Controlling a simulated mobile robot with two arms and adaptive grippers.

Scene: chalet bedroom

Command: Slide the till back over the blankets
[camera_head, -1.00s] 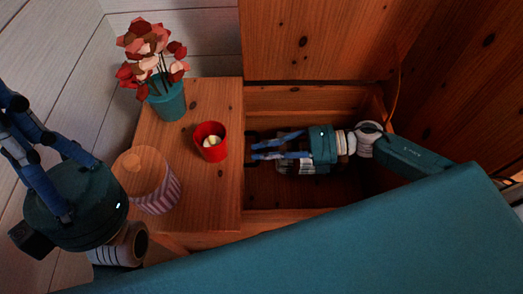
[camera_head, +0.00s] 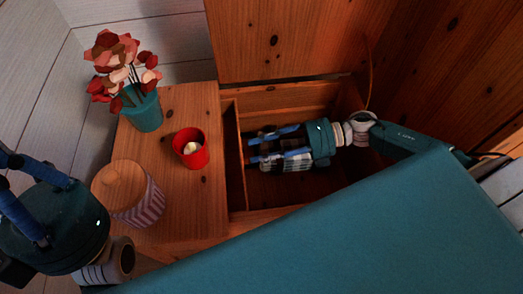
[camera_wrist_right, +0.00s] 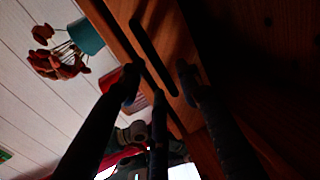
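The open wooden chest (camera_head: 285,97) holds a plaid blanket (camera_head: 290,165), mostly hidden under my right gripper. A narrow wooden panel, apparently the till (camera_head: 234,165), shows at the chest's left end. A black bar handle (camera_wrist_right: 150,50) on a wooden face shows in the right wrist view. My right gripper (camera_head: 251,150) reaches left inside the chest, fingers spread, tips at the panel. In the wrist view its fingertips (camera_wrist_right: 157,82) are apart around the handle's near end; contact cannot be told. My left gripper (camera_head: 8,170) is open and empty at the left edge, its tips partly cut off.
A wooden top (camera_head: 190,105) left of the chest bears a teal flower pot (camera_head: 142,108), a red candle cup (camera_head: 191,148) and a striped jar (camera_head: 140,203) with a wooden lid. The raised lid (camera_head: 290,40) stands behind. A large teal surface (camera_head: 340,235) fills the front.

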